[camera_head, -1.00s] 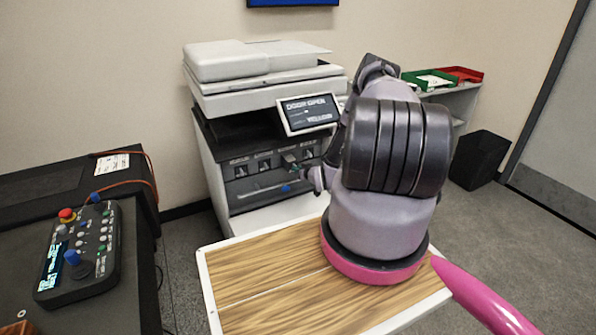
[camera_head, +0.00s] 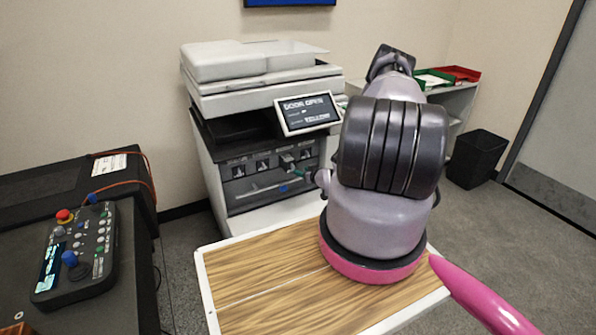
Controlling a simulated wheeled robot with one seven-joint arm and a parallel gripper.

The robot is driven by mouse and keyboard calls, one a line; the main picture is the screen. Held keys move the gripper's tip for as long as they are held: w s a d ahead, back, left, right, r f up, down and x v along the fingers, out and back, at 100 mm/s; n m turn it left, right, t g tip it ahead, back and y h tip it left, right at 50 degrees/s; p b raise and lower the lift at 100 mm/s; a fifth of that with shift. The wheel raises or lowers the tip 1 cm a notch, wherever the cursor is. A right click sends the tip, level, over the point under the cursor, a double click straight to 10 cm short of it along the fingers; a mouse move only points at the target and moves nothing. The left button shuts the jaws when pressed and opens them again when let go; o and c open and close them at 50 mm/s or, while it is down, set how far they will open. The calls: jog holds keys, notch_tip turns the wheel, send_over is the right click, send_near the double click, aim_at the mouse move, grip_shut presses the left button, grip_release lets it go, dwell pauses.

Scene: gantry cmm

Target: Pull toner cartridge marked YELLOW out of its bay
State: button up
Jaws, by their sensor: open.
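The grey and white printer (camera_head: 212,150) stands against the back wall with its front open. A row of dark toner cartridges (camera_head: 262,166) shows inside, each with a small label too blurred to read. I cannot tell which one is YELLOW by its label. The tilted screen (camera_head: 308,113) reads DOOR OPEN, with a smaller line below. My gripper (camera_head: 307,174) is at the right part of the bays, small and mostly hidden by my own arm. It is open, and no cartridge shows in it. Whether it touches a cartridge is hidden.
A pale bar with a blue handle (camera_head: 284,188) lies below the cartridges. A wood-topped surface (camera_head: 260,275) is in front. A control box (camera_head: 78,250) sits on the dark bench at left. Green and red trays (camera_head: 456,74) and a black bin (camera_head: 476,158) are at right.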

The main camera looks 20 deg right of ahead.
jog(key=v, duration=0.3)
jog(key=shift+s+r, duration=0.2)
jog(key=shift+s, duration=0.15)
